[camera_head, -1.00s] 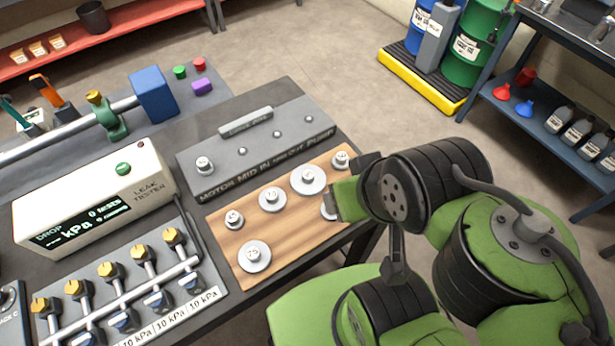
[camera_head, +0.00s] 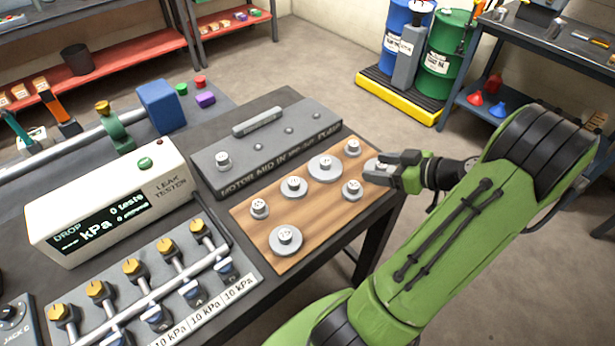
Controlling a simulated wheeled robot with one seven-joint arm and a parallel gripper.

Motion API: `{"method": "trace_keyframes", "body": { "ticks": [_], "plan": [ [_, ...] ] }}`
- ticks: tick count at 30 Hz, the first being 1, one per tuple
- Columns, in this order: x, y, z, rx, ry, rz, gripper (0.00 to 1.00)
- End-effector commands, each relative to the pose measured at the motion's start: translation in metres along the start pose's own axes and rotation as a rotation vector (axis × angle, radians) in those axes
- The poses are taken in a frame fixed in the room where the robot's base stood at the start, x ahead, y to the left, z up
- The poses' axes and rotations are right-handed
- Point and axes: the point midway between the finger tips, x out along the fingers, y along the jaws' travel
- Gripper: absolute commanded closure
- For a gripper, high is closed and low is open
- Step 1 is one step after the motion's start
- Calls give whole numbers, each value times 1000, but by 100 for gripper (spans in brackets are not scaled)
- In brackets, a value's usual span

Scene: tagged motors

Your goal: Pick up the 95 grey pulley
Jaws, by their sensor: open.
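Several grey pulleys with raised hubs sit on a wooden board (camera_head: 320,212). Their numbers are too small to read surely, so I cannot tell which is the 95 grey pulley. The widest-looking is a pulley (camera_head: 325,168) in the back row. Others are a front pulley (camera_head: 286,240), a left pulley (camera_head: 259,207), a pulley (camera_head: 294,186), a back pulley (camera_head: 353,146) and a right pulley (camera_head: 352,188). My gripper (camera_head: 383,169) is open at the board's right end, over or beside another grey disc (camera_head: 370,164) that it partly hides.
A grey motor plate (camera_head: 265,150) with pegs and one small pulley (camera_head: 223,161) lies behind the board. A leak tester (camera_head: 110,205) and a row of brass-topped valves (camera_head: 135,270) stand to the left. The bench's right edge is close to my gripper.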

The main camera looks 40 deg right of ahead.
Motion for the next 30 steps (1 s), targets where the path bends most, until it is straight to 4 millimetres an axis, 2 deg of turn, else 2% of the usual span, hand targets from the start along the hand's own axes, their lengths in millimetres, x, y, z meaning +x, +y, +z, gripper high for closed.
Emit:
{"method": "trace_keyframes", "body": {
  "ticks": [9, 16, 21, 24, 30],
  "plan": [
    [79, -3, 0, -2, -2, -11, 37],
    [109, -3, 0, -2, -3, -9, 37],
    [142, -2, 1, -2, -4, -10, 37],
    [152, -2, 1, 0, -5, -7, 37],
    [152, -1, 0, 0, -5, -6, 37]
  ]
}}
